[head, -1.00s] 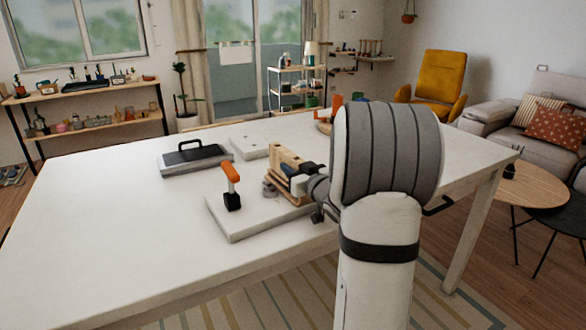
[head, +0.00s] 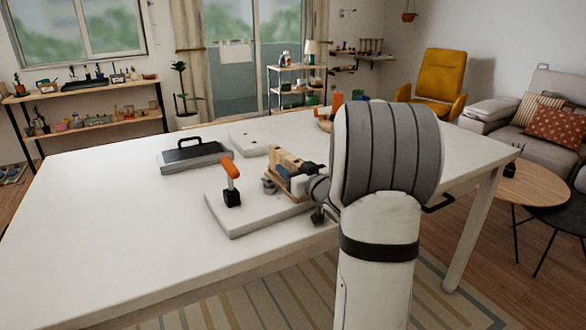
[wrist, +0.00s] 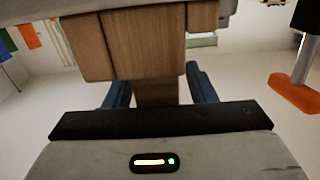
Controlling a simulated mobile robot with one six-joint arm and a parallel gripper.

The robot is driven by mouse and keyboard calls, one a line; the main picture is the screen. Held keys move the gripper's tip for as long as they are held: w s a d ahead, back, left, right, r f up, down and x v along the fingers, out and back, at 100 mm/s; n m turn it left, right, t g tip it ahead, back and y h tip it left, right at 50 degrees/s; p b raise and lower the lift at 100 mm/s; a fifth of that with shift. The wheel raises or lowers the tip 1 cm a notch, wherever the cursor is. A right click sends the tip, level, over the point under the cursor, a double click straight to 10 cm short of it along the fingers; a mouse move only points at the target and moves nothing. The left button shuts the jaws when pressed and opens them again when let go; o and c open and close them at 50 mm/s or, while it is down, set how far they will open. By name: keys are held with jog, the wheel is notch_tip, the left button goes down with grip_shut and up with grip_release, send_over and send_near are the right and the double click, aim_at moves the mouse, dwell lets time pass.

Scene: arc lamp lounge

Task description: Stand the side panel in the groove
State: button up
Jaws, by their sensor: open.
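A wooden piece (head: 283,160), which looks like the side panel, stands upright on the white board (head: 245,216) on the table, in the head view. My gripper (wrist: 160,84) is open, with a blue finger on each side of a narrow wooden part in the wrist view. A wider wooden face (wrist: 130,47) fills the top of that view. In the head view my gripper (head: 306,172) is right beside the wooden piece, partly hidden by my arm. I cannot make out the groove, or whether the panel is seated in it.
A dark-topped case (head: 194,157) with a black handle and a white plate (head: 249,143) lie behind. An orange object (head: 337,104) is farther back. The table's left side is clear.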

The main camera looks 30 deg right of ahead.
jog(key=s, duration=0.7)
jog(key=shift+s+d, duration=0.35)
jog(key=shift+s, duration=0.05)
